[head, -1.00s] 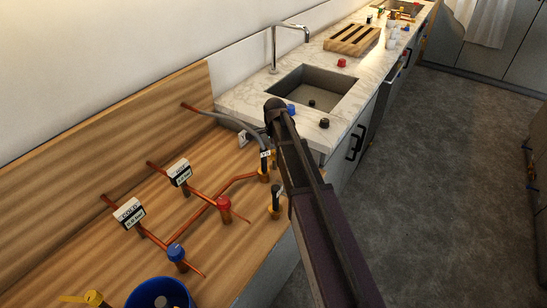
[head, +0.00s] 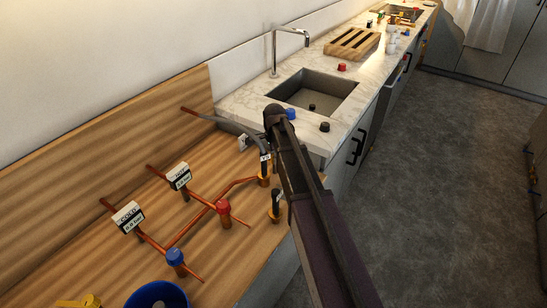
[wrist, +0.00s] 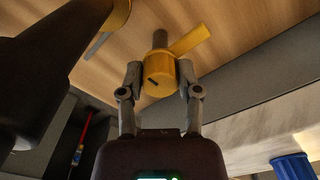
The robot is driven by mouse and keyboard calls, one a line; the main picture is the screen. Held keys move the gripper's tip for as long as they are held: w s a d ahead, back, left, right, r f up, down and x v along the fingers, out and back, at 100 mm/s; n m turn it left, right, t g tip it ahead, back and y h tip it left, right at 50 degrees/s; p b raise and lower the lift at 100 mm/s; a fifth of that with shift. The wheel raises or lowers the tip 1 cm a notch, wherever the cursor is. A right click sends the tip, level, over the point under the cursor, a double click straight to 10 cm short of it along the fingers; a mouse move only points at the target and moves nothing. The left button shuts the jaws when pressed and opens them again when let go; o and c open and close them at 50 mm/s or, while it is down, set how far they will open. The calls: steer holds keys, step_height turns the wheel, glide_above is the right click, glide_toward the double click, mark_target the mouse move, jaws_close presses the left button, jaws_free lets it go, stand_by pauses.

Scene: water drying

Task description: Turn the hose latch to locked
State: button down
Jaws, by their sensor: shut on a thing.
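In the wrist view my gripper (wrist: 160,75) has a finger on each side of a gold cylindrical latch body (wrist: 158,84) and is shut on it. The latch has a short dark slot mark on its near face. A flat gold lever (wrist: 190,40) sticks out to its upper right, and a dark stem rises behind it. In the head view the grey hose (head: 226,124) runs from the backboard and bends down to a labelled brass fitting (head: 263,180) on the wooden panel.
Copper pipes with a red valve (head: 222,207), a blue valve (head: 175,257) and two gauges (head: 128,217) fill the panel. A black-handled brass fitting (head: 277,205) stands close to my arm. A blue bucket (head: 158,293) is at the front. The sink (head: 314,92) lies beyond; floor at right is clear.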

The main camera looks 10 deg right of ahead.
steer(key=shift+d+n, duration=0.1)
steer(key=shift+n, duration=0.3)
steer(key=n, duration=0.3)
steer(key=shift+d, duration=0.1)
steer(key=n, duration=0.5)
steer(key=shift+w, duration=0.1)
steer(key=n, duration=0.9)
stand_by(0.4)
steer(key=shift+c, duration=1.6)
jaws_free()
